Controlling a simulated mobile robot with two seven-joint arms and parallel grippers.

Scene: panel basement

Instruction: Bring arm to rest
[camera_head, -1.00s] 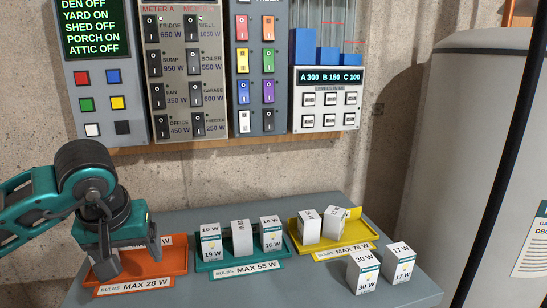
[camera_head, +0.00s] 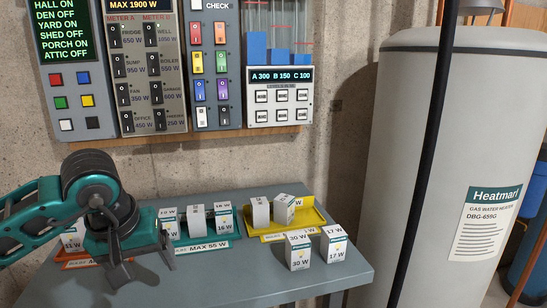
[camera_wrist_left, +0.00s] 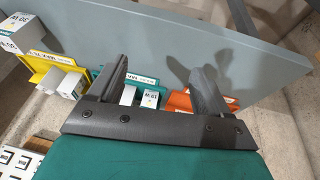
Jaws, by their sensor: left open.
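My left arm reaches in from the left in the head view. Its teal left gripper (camera_head: 141,256) is open and empty, with its dark fingers spread above the grey table (camera_head: 215,275). The gripper hides much of the orange tray (camera_head: 80,264) and part of the teal tray (camera_head: 205,247). A white bulb box (camera_head: 72,240) shows at the orange tray, left of the gripper. In the left wrist view both fingers (camera_wrist_left: 160,82) stand apart, with the table, trays and boxes beyond them. My right gripper is not in view.
The teal tray holds several bulb boxes, and the yellow tray (camera_head: 318,215) holds two. A 30 W box (camera_head: 299,251) and a 17 W box (camera_head: 333,244) stand loose at the table's right. Switch panels (camera_head: 145,80) hang behind; a water heater (camera_head: 440,150) stands right.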

